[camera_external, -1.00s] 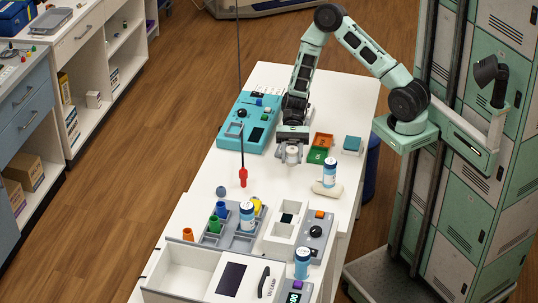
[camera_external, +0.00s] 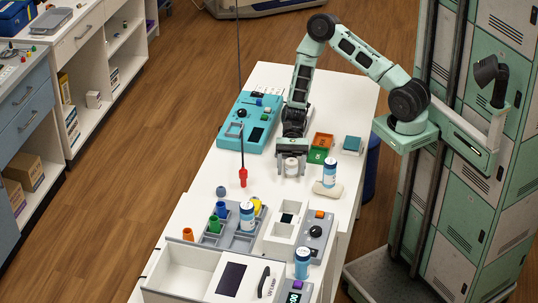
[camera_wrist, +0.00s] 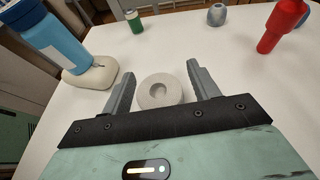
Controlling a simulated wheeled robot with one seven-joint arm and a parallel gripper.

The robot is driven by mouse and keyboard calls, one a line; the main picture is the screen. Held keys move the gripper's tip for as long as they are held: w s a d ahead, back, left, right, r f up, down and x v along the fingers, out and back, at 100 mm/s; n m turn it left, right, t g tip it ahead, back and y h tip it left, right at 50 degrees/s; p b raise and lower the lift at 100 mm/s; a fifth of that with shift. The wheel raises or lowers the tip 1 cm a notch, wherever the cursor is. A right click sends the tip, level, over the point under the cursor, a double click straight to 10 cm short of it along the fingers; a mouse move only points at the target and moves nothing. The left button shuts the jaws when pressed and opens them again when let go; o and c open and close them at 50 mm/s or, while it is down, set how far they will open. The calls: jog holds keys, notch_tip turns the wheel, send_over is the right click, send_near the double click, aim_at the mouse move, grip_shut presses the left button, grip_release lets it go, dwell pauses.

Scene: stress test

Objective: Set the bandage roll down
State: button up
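The bandage roll (camera_external: 291,168) is a short pale cylinder with its axis upright. It appears to rest on the white table (camera_external: 337,98), below the end of my arm. In the wrist view the roll (camera_wrist: 160,92) shows its round top with a hollow in the middle. My gripper (camera_wrist: 161,70) has one grey finger on each side of it. A narrow strip of table shows between each finger and the roll, so the fingers look open around it. In the external view my gripper (camera_external: 292,160) is low over the table. The roll's underside is hidden.
A blue-and-white bottle (camera_external: 330,172) stands on a beige pad (camera_external: 328,189) to the right. Orange and green bins (camera_external: 318,150) lie behind it. A teal device (camera_external: 250,122) and a red-handled tool (camera_external: 243,177) are left. Bare table lies in front of the roll.

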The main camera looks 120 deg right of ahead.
jog(key=shift+d+r, duration=0.1)
jog(key=shift+r, duration=0.1)
jog(key=v, duration=1.2)
jog(key=shift+b, duration=0.4)
